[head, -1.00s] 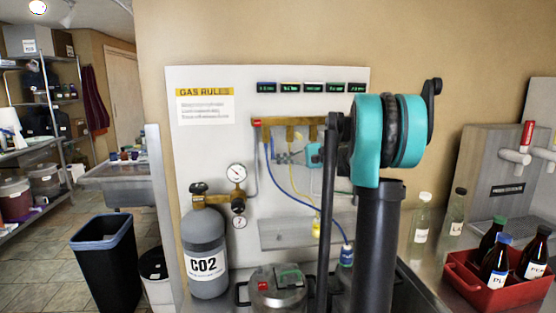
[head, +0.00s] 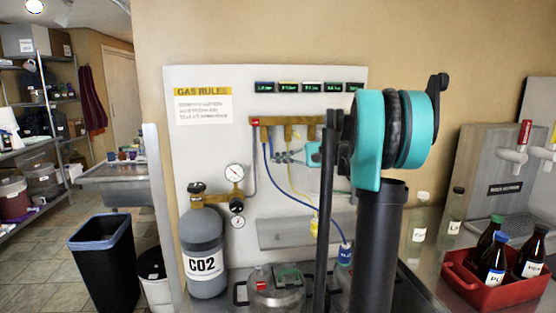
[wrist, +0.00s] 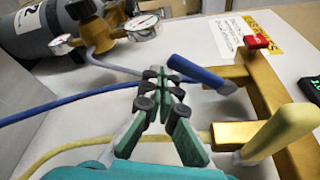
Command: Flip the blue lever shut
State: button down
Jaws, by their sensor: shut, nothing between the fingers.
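The blue lever (wrist: 200,74) shows in the wrist view. It slants from its pivot beside the brass manifold (wrist: 262,85) to its free end at upper left. My gripper (wrist: 160,80) is shut and empty, its fingertips at that free end; I cannot tell whether they touch it. In the head view my gripper (head: 282,157) is in front of the gas board, just below the brass manifold (head: 290,121). The blue lever cannot be made out there.
A yellow lever (wrist: 280,130) and a red knob (wrist: 257,42) are close by on the manifold. Blue (wrist: 70,101) and yellow (wrist: 75,148) hoses run leftward. A CO2 cylinder (head: 204,240) with gauges stands left; a red bottle crate (head: 470,280) stands right.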

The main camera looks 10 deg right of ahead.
jog(key=v, duration=1.2)
